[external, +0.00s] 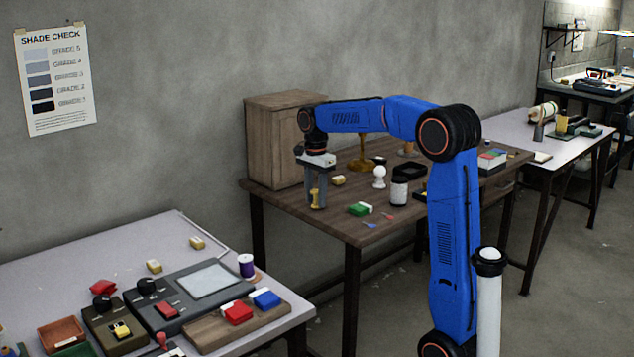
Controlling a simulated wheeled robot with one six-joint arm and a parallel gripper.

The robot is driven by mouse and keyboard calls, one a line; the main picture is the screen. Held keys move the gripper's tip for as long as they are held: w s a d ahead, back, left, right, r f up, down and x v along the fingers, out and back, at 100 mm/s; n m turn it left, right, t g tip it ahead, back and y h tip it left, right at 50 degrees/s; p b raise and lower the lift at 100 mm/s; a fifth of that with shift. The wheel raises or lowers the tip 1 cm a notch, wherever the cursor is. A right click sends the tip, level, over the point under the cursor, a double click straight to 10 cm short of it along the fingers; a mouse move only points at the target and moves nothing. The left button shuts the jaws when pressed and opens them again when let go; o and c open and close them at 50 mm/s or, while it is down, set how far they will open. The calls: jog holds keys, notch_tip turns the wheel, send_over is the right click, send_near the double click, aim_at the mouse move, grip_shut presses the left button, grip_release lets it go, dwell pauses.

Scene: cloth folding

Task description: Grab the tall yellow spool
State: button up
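A small upright yellow object (315,199), which looks like the tall yellow spool, stands near the left front corner of the brown wooden table (345,222). My gripper (317,203) points straight down over it, with its fingers low, near the tabletop. The yellow object shows between the fingers, and they hide part of it. At this size I cannot tell whether the fingers touch it or stand apart from it.
A wooden cabinet (272,140) stands close behind my gripper. A cluttered pale table (100,250) is at front left.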

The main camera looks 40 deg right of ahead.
jog(key=shift+c, duration=0.4)
jog(key=c, duration=0.7)
jog(key=shift+r, duration=0.1)
